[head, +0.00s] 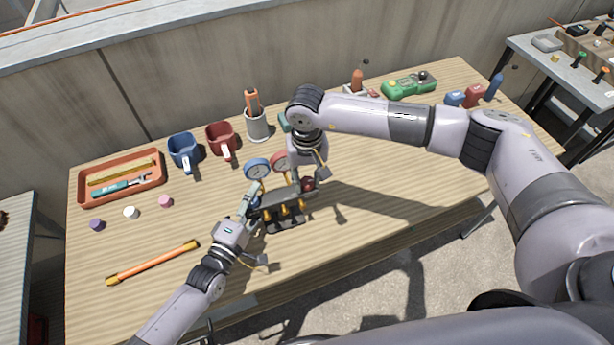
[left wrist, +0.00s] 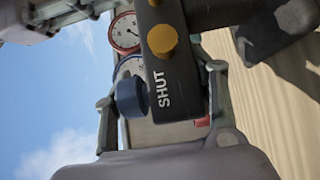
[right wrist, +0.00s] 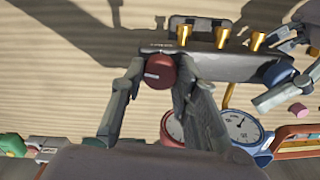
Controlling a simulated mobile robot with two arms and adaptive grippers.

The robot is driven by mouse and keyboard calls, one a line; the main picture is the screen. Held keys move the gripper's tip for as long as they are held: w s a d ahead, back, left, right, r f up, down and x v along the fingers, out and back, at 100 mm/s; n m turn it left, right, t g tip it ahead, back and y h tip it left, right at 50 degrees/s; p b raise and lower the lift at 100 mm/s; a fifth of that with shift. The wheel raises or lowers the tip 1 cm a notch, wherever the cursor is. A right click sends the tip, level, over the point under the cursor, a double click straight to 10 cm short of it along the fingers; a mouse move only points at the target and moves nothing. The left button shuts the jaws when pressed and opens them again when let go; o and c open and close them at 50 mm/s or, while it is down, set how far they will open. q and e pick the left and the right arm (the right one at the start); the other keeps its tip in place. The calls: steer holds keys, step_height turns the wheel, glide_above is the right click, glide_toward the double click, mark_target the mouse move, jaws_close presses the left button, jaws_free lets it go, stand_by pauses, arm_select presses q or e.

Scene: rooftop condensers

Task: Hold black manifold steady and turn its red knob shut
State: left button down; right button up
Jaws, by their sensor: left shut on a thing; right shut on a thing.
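The black manifold (head: 270,202) stands on the table with brass fittings on its front and a blue and a red gauge behind. My left gripper (head: 254,197) is shut on its left end; in the left wrist view its fingers straddle the black body (left wrist: 178,88), beside the blue knob (left wrist: 131,97) and the white word SHUT. My right gripper (right wrist: 160,75) comes from above and is shut on the red knob (right wrist: 159,71) at the other end. A short white mark shows on that knob. The small label near it is too blurred to read.
Mugs, blue (head: 183,150) and red (head: 221,139), and a grey cup (head: 257,125) stand behind. An orange tray (head: 122,178) with tools is at the left. An orange bar (head: 152,263) lies front left.

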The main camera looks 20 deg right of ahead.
steer(key=shift+c, duration=0.7)
steer(key=shift+m, duration=0.3)
steer(key=m, duration=1.1)
steer(key=shift+m, duration=2.1)
